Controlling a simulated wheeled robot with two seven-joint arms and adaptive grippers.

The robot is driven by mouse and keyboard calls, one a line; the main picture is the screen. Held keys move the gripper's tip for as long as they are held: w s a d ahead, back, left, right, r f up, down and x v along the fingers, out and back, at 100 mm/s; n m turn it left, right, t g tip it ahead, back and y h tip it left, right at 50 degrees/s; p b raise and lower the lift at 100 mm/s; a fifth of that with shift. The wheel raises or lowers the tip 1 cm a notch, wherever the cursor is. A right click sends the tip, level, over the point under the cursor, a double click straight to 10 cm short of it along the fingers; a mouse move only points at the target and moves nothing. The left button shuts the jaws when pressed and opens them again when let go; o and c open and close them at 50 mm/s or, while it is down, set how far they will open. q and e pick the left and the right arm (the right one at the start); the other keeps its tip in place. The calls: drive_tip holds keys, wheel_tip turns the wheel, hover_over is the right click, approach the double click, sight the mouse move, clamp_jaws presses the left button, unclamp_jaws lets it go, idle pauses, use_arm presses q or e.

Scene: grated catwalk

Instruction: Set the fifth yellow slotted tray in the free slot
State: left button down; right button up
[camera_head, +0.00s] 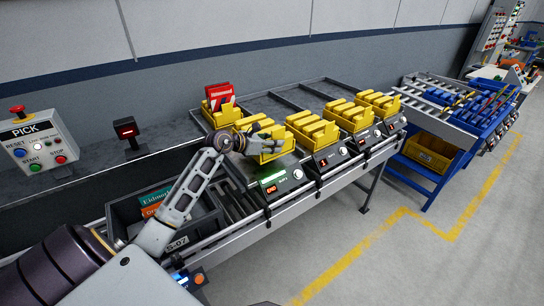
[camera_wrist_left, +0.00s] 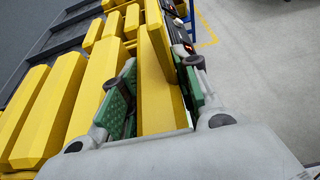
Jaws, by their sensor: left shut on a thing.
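My left gripper (camera_head: 264,142) is in the row of yellow slotted trays, just left of the next tray along. It is shut on a yellow slotted tray (camera_head: 270,153). In the left wrist view a yellow wall of it (camera_wrist_left: 158,100) lies between the green finger pads (camera_wrist_left: 155,95). The held tray is above or in the place behind the green-lit panel (camera_head: 272,180); I cannot tell if it rests on the rack. Other yellow trays (camera_head: 312,131), (camera_head: 350,116), (camera_head: 379,103) stand to its right. A yellow tray (camera_head: 221,117) with red cards stands behind left. My right gripper is out of view.
A dark bin (camera_head: 208,222) with books is below my left arm. A control box (camera_head: 38,142) marked PICK stands at left. A blue roller conveyor (camera_head: 455,105) is at right, with a yellow crate (camera_head: 428,154) beneath. The floor in front is clear.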

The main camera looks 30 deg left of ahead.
sight(273, 156)
use_arm(q)
drive_tip(key=shift+f, duration=1.1)
drive_tip(key=shift+f, duration=1.45)
drive_tip(key=shift+f+p, duration=0.3)
drive_tip(key=shift+f, duration=0.15)
drive_tip(key=c, duration=1.1)
unclamp_jaws()
drive_tip(key=shift+f, duration=0.15)
drive_tip(key=shift+o, duration=0.2)
